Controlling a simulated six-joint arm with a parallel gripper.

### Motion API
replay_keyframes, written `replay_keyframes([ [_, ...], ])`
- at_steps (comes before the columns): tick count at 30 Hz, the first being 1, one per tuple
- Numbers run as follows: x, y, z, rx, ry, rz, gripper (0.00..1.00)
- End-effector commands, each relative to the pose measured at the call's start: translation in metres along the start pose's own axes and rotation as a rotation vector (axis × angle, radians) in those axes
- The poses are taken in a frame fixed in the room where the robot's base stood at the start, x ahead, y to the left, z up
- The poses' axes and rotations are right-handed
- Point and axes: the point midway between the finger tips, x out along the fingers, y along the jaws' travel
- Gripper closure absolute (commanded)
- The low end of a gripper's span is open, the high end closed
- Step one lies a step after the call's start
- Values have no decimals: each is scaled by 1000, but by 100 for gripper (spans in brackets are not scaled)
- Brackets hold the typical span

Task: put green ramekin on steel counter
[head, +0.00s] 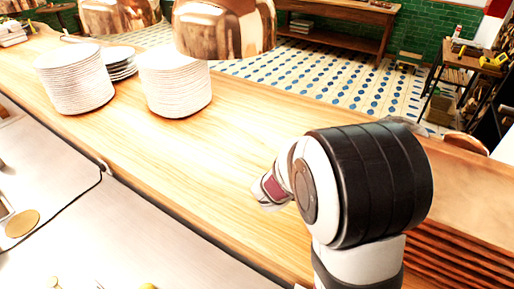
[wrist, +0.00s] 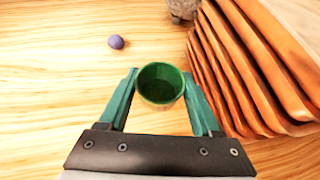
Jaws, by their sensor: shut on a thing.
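The green ramekin (wrist: 161,84) is a small round cup, seen from above in the wrist view. My gripper (wrist: 161,88) is shut on it, with one teal finger at each side of it, over the pale wooden surface. I cannot tell whether the ramekin touches the wood. In the head view my arm hides the gripper and the ramekin. The steel counter (head: 150,235) is the grey metal surface at the lower left of the head view, below the wooden shelf.
The wooden shelf (head: 150,150) carries plate stacks (head: 75,80), (head: 175,82). A stack of brown-orange trays (wrist: 240,70) stands close right of my gripper. A small purple ball (wrist: 116,42) lies ahead left. Copper lamps (head: 225,28) hang above the plates.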

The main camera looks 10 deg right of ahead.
Motion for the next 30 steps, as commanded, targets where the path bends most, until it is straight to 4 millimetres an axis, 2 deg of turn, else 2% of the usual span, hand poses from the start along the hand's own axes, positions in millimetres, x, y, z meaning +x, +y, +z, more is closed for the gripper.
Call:
replay_keyframes([
  [6,0,1,0,0,-1,1,91],
  [8,0,7,-4,-1,0,2,91],
  [15,3,75,-51,-4,0,4,91],
  [20,4,107,-72,-1,-1,3,91],
  [23,6,113,-79,-1,0,1,91],
  [28,20,113,-105,-4,1,0,91],
  [30,22,113,-109,0,0,1,91],
])
